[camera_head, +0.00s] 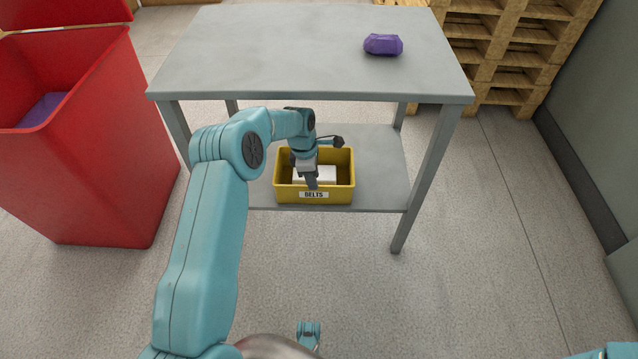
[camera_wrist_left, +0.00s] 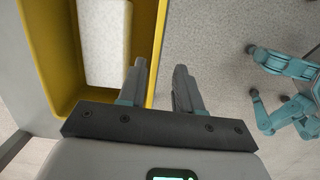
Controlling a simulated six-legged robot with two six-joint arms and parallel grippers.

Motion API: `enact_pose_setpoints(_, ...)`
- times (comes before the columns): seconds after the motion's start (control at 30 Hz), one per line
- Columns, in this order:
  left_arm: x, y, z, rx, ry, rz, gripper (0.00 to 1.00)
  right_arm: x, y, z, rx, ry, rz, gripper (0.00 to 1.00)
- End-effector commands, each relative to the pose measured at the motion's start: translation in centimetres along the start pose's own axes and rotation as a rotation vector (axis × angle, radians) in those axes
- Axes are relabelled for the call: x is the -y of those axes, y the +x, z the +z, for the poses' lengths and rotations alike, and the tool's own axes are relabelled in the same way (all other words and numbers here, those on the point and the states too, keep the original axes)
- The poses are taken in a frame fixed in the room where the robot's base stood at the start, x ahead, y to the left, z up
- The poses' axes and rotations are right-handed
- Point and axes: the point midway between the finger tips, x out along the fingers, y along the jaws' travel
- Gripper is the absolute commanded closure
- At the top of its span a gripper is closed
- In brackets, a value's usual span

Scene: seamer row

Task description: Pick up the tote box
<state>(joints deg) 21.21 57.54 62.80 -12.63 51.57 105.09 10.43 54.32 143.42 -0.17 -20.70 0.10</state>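The tote box (camera_head: 343,195) is yellow, with a white label reading BELTS on its front wall. It stands upright on the lower shelf of a grey table. A white block (camera_head: 327,174) lies inside it; the block also shows in the left wrist view (camera_wrist_left: 105,45). My left gripper (camera_head: 312,184) is at the tote's front wall, pointing down. In the left wrist view its fingers (camera_wrist_left: 159,75) are apart, with the yellow wall (camera_wrist_left: 158,35) running between them. I cannot tell whether either finger touches the wall. My right gripper is not in view.
The grey table's top (camera_head: 290,50) overhangs the shelf (camera_head: 382,180), and a purple object (camera_head: 383,45) lies on it. A red bin (camera_head: 105,150) stands at the left. Wooden pallets (camera_head: 505,60) are stacked at the back right. The floor right of the table is clear.

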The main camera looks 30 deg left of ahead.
Motion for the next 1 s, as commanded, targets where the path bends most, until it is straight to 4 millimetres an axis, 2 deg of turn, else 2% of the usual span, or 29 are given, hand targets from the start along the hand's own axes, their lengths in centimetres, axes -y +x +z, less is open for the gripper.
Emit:
enact_pose_setpoints(0.13,-0.1,0.7,-0.9,-0.006,-0.037,0.002,0.66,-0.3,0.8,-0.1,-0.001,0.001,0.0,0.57)
enact_pose_setpoints(0.37,0.1,3.0,-1.1,-0.005,-0.036,0.003,0.66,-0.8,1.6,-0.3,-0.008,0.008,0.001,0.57)
enact_pose_setpoints(0.6,-0.3,6.9,-1.1,-0.006,-0.035,0.002,0.66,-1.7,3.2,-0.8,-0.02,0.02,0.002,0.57)
enact_pose_setpoints(0.87,-0.5,7.2,-0.8,-0.006,-0.035,0.005,0.66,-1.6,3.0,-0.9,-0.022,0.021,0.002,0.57)
enact_pose_setpoints(0.97,-0.6,7.3,-0.8,-0.005,-0.035,0.005,0.95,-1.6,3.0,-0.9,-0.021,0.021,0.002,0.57)
enact_pose_setpoints(1.0,-0.6,7.3,-0.7,-0.005,-0.035,0.005,1.0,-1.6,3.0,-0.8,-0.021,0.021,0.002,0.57)
